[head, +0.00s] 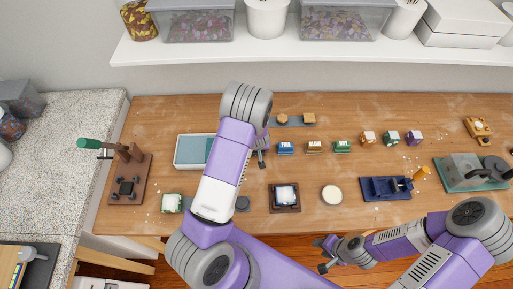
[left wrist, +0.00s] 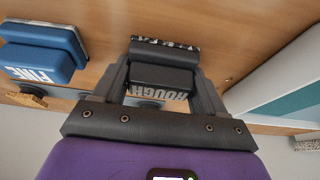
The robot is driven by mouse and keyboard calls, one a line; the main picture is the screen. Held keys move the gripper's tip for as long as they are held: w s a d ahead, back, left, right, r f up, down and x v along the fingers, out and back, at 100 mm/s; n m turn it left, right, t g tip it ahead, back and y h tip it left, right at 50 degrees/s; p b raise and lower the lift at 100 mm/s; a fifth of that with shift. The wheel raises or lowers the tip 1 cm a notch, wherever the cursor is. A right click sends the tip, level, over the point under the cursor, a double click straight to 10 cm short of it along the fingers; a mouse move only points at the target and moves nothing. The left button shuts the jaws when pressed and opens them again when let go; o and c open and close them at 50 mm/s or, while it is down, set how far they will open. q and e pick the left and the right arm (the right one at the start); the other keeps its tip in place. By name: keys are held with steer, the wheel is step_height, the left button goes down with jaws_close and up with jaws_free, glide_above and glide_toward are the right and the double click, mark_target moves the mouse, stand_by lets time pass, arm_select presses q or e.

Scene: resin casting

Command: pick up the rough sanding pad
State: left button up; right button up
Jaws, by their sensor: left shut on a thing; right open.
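The rough sanding pad (left wrist: 162,75) is a black block with pale "ROUGH" lettering and a speckled gritty face. In the left wrist view it sits between the two fingers of my left gripper (left wrist: 163,80), which is shut on it. In the head view my left gripper (head: 262,150) is over the workbench, left of the blue pad, and its arm mostly hides the rough pad. The blue pad marked "FINE" (left wrist: 45,52) is beside it, apart from the fingers; it also shows in the head view (head: 286,148). My right gripper (head: 321,255) is open and empty at the bench's front edge.
Brown (head: 314,147) and green (head: 343,147) blocks stand right of the blue one. A white-rimmed teal tray (head: 178,152) lies left of my left arm. A framed mould (head: 285,198), a round pale disc (head: 332,195) and a navy fixture (head: 385,188) line the front.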

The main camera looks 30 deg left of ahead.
arm_select(q)
steer(key=shift+r, duration=0.1)
step_height(320, 180, up, 10)
steer(key=p, duration=0.3)
steer(key=o, duration=0.4)
steer(key=shift+c, duration=1.4)
steer(key=s+a+p, duration=0.5)
steer(key=s+a, duration=0.4)
steer(key=a, duration=0.4)
steer(key=shift+s+a+f+b, duration=0.1)
steer(key=shift+a+f+b, duration=0.05)
steer(key=shift+f+b, duration=1.15)
steer(key=shift+s+a+f+b, duration=0.1)
steer(key=shift+f+b, duration=0.75)
steer(key=shift+f, duration=0.8)
